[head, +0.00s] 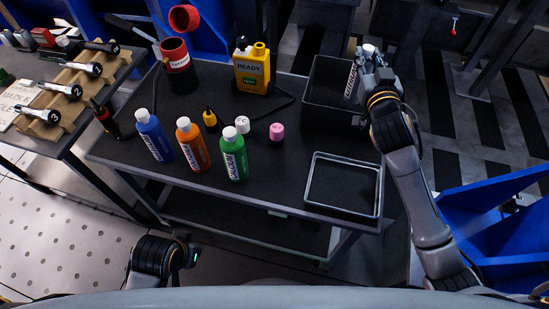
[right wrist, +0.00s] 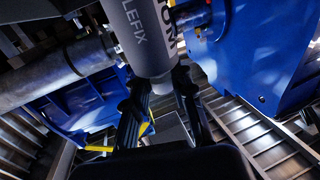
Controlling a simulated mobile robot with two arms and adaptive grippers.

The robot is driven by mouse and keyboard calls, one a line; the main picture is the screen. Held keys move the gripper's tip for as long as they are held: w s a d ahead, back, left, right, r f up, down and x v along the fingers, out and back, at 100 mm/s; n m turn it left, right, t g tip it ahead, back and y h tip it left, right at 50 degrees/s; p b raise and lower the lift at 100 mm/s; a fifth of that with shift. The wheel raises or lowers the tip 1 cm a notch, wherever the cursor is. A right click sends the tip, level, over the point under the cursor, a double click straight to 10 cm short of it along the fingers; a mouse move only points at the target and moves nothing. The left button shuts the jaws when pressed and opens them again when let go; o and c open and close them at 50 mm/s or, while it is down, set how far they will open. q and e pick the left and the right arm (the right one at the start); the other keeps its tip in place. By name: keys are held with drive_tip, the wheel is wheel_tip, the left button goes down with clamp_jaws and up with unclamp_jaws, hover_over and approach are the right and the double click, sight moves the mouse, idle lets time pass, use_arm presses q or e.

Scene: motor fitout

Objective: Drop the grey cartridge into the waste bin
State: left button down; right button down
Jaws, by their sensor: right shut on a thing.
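The grey cartridge (head: 351,82) is in my right gripper (head: 368,68), above the black open waste bin (head: 330,114) at the back right of the table. In the right wrist view the cartridge (right wrist: 143,30) shows large, with lettering on its side, between the two dark fingers of my right gripper (right wrist: 160,95). The fingers are shut on it. In the head view the arm hides the right side of the bin. My left gripper is not visible; only a dark joint of my left arm shows at the lower left.
An empty shallow tray (head: 343,212) lies at the table's front right. Blue (head: 153,137), orange (head: 192,147) and green (head: 234,157) bottles stand at the front left. A yellow jug (head: 251,71) and a red-and-black container (head: 178,66) stand behind. A pink cap (head: 277,131) lies mid-table.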

drive_tip(key=c, duration=1)
unclamp_jaws()
drive_tip(key=shift+c, duration=0.2)
drive_tip(key=s, duration=1.2)
